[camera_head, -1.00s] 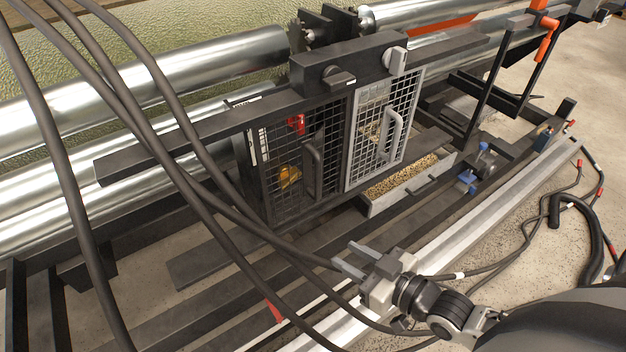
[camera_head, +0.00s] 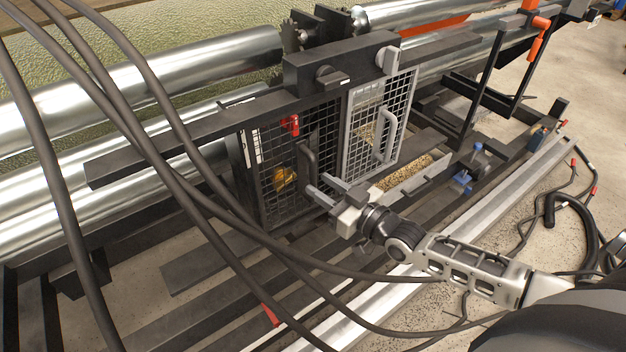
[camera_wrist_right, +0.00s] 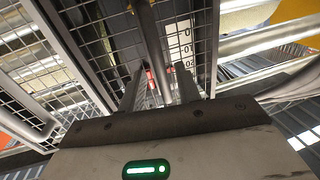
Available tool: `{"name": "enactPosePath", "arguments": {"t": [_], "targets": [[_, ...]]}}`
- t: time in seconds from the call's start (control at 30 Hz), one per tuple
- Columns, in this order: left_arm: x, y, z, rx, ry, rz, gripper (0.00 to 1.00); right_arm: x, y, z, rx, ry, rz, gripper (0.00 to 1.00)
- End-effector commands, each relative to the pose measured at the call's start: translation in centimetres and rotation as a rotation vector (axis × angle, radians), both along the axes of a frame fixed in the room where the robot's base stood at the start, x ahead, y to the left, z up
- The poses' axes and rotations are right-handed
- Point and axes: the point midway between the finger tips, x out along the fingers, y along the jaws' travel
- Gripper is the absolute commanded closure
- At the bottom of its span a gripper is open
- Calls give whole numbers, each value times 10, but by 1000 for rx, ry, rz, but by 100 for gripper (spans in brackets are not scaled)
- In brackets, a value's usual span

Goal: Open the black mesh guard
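The black mesh guard (camera_head: 270,150) is a dark grid door on the left of the machine's front, and looks closed. Its upright black bar handle (camera_head: 308,162) is near its right edge. A black latch knob (camera_head: 332,78) sits above it on the dark housing, lying sideways. My right gripper (camera_head: 316,190) is at the handle's lower end, fingers pointing at the guard. In the right wrist view the black handle (camera_wrist_right: 147,40) runs between the two spread fingers (camera_wrist_right: 160,92); whether they touch it is unclear. My left gripper is not in view.
A grey mesh guard (camera_head: 360,125) with a pale handle (camera_head: 386,138) stands right beside the black one, under a grey knob (camera_head: 388,60). Red and yellow parts (camera_head: 284,178) show behind the black mesh. Dark cables (camera_head: 150,130) hang across the left foreground. A tray of grains (camera_head: 405,175) lies right.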

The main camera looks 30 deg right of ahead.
Motion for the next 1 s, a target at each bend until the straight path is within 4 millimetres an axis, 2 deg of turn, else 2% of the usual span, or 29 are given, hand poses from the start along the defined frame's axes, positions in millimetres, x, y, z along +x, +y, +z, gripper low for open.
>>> {"name": "enactPosePath", "arguments": {"t": [0.1,0.23,0.6,0.7,0.73,1.0], "targets": [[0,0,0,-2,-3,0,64,18,6,0,2,-3,0,67],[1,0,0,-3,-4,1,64,29,10,0,1,-1,0,67],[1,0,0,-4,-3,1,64,33,12,0,1,1,0,67],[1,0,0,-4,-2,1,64,33,12,0,0,1,0,94],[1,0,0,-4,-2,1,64,33,12,0,0,0,0,100],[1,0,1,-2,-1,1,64,34,12,1,2,1,-8,100]]}}
